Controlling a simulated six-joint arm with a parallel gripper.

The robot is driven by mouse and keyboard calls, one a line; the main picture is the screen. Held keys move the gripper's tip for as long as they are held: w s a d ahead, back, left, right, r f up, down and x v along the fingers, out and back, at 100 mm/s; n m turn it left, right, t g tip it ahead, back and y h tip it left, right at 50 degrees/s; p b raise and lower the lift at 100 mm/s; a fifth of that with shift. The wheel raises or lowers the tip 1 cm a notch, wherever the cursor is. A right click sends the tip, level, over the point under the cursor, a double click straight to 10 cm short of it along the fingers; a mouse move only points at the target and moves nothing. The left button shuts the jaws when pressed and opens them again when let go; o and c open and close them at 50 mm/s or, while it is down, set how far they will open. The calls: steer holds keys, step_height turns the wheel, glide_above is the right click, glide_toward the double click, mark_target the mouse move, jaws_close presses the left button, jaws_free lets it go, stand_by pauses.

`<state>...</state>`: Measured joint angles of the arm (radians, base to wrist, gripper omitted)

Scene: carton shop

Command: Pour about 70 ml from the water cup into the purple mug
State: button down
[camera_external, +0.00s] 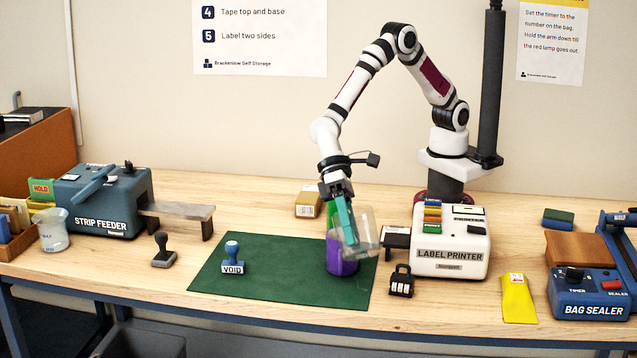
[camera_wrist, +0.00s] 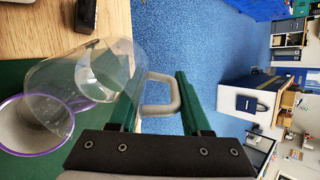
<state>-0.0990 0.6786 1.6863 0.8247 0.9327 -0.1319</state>
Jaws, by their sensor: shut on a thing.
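The water cup (camera_external: 364,236) is clear, with a handle. My gripper (camera_external: 347,238) is shut on that handle and holds the cup well tilted above the purple mug (camera_external: 342,262). The mug stands upright on the green mat, partly hidden by the cup and fingers. In the wrist view the handle (camera_wrist: 160,95) sits between the fingers. There the cup (camera_wrist: 62,85) lies on its side, its mouth at the lower left, over the purple-rimmed mug (camera_wrist: 28,135). The mug's inside looks grey. I cannot make out a water stream or either level.
The green mat (camera_external: 290,285) also bears a blue VOID stamp (camera_external: 232,256). A label printer (camera_external: 452,245) and a black padlock (camera_external: 402,281) stand close on the right. A dark stamp (camera_external: 162,250) and the strip feeder (camera_external: 105,200) are left. The mat's front left is clear.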

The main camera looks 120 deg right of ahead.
steer(key=shift+a+f+h, duration=0.35)
steer(key=shift+f+h, duration=0.05)
steer(key=shift+f, duration=0.1)
steer(key=a+f+h, duration=0.1)
steer(key=f, duration=0.1)
steer(key=w+a+f+g+h, duration=0.1)
steer(key=f+h, duration=0.1)
steer(key=f, duration=0.1)
steer(key=a+f+g+h, duration=0.1)
steer(key=a+f+h, duration=0.1)
steer(key=f, duration=0.1)
steer(key=shift+w, duration=0.15)
steer(key=shift+w+a+f+g+h+b, duration=0.1)
steer(key=shift+a+f+g+h+b, duration=0.1)
steer(key=shift+f+h, duration=0.3)
steer(key=shift+w+a+f+g+h+b, duration=0.1)
steer(key=shift+f+h+b, duration=0.1)
steer(key=shift+h, duration=0.5)
steer(key=shift+r, duration=0.1)
stand_by(1.4)
